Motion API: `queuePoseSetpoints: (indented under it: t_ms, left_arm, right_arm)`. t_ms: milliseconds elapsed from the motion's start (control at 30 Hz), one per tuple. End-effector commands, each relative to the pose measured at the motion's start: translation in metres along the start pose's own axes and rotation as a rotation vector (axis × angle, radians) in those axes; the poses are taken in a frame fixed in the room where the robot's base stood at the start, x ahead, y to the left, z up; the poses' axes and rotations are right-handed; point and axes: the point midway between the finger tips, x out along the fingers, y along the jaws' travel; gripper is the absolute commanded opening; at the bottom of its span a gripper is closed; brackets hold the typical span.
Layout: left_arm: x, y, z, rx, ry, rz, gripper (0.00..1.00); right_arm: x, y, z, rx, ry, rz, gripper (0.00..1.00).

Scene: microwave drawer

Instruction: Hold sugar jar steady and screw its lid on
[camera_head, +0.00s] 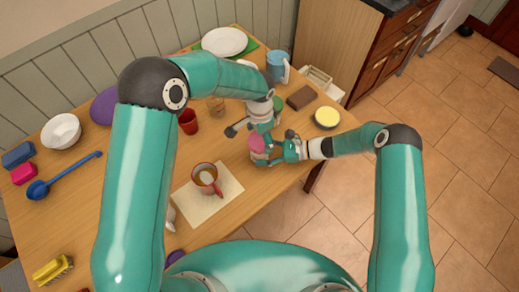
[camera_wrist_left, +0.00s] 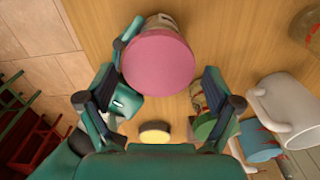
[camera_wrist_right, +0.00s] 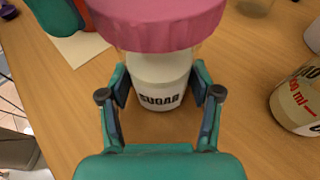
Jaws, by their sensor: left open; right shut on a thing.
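The sugar jar (camera_wrist_right: 157,95) stands upright on the table, its "SUGAR" label facing my right wrist camera. The pink lid (camera_wrist_right: 155,22) sits on top of the jar; I cannot tell if it is threaded. In the left wrist view the lid (camera_wrist_left: 158,58) is seen from above, between the open fingers of my left gripper (camera_wrist_left: 168,88). In the head view the lid (camera_head: 257,143) shows below my left gripper (camera_head: 258,130). My right gripper (camera_wrist_right: 160,88) is shut on the jar's sides, below the lid; it also shows in the head view (camera_head: 280,150).
A red-brown mug (camera_head: 206,176) stands on a paper sheet (camera_head: 222,204). A red cup (camera_head: 188,122) and a glass (camera_head: 216,106) stand left of the jar.

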Motion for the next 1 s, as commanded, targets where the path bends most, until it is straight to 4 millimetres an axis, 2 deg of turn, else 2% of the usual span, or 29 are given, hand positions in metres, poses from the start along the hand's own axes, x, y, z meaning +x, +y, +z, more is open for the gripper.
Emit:
queuePoseSetpoints:
  t_ms: [233,467,700,867,1000]
  left_arm:
    - [0.0,0.0,0.0001,-0.279,0.001,0.001,0.9]
    - [0.0,0.0,0.0001,-0.431,0.001,0.001,0.9]
    - [0.0,0.0,0.0001,-0.706,0.002,0.001,0.9]
    - [0.0,0.0,0.0001,-0.799,0.002,0.001,0.9]
    - [0.0,0.0,0.0001,-0.946,0.003,0.002,0.9]
  right_arm:
    - [-0.0003,-0.0005,-0.0004,0.0,0.001,-0.002,0.01]
    - [-0.0003,-0.0005,-0.0003,0.0,0.001,-0.002,0.01]
    - [-0.0002,-0.0005,-0.0003,0.0,0.001,-0.002,0.01]
    - [-0.0002,-0.0004,-0.0003,0.0,0.001,-0.002,0.01]
    - [-0.0002,-0.0004,-0.0003,0.0,0.001,-0.001,0.01]
